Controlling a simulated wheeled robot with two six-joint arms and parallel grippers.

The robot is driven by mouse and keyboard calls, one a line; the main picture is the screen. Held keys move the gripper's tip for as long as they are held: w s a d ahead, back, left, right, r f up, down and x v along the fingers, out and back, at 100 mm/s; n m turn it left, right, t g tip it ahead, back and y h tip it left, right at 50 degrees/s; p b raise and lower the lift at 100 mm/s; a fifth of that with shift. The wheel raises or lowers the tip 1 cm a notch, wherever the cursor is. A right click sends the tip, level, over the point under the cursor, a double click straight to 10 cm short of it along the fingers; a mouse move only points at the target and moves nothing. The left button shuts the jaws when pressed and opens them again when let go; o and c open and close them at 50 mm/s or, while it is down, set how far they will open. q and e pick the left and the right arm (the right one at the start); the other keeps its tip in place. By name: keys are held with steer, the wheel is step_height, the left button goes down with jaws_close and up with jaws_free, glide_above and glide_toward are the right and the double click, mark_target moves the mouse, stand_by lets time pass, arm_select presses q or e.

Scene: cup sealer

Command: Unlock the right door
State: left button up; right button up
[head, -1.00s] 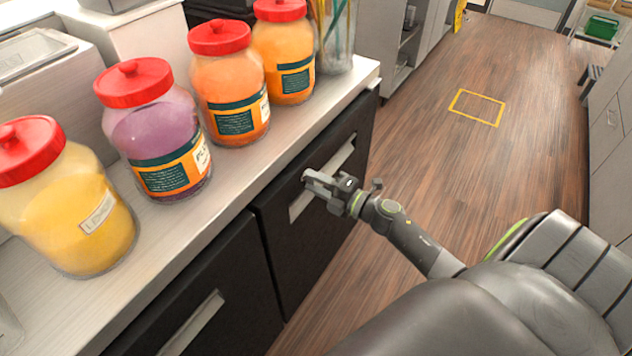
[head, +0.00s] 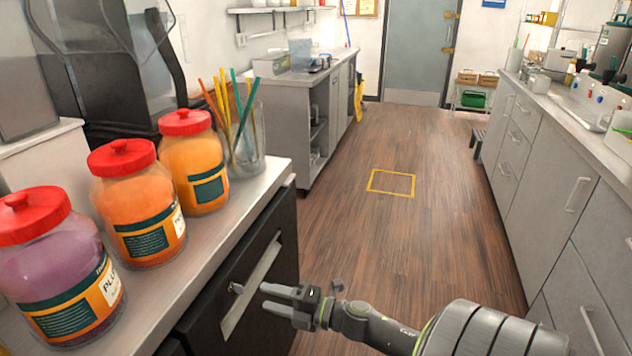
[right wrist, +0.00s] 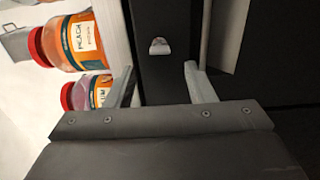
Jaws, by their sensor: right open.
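The right door (head: 284,262) is a dark cabinet front under the light counter, with a slanted pale handle (head: 262,268). A small metal lock piece (head: 236,288) sticks out from the front left of the handle. It also shows in the right wrist view (right wrist: 160,46), ahead of the jaws and roughly midway between them. My right gripper (head: 268,297) is open and empty, in front of the door, with its fingers pointing at the lock. The fingers (right wrist: 159,72) appear apart from the lock piece. The door looks shut. My left gripper is not in view.
Jars with red lids, plum (head: 62,275), orange (head: 138,215) and another orange (head: 193,170), stand on the counter (head: 215,250) above the door. A glass of colored straws (head: 245,145) stands at its end. The wooden floor (head: 400,240) to the right is clear.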

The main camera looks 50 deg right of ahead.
steer(key=v, duration=1)
steer(key=shift+s+b, duration=0.1)
steer(key=shift+b, duration=0.2)
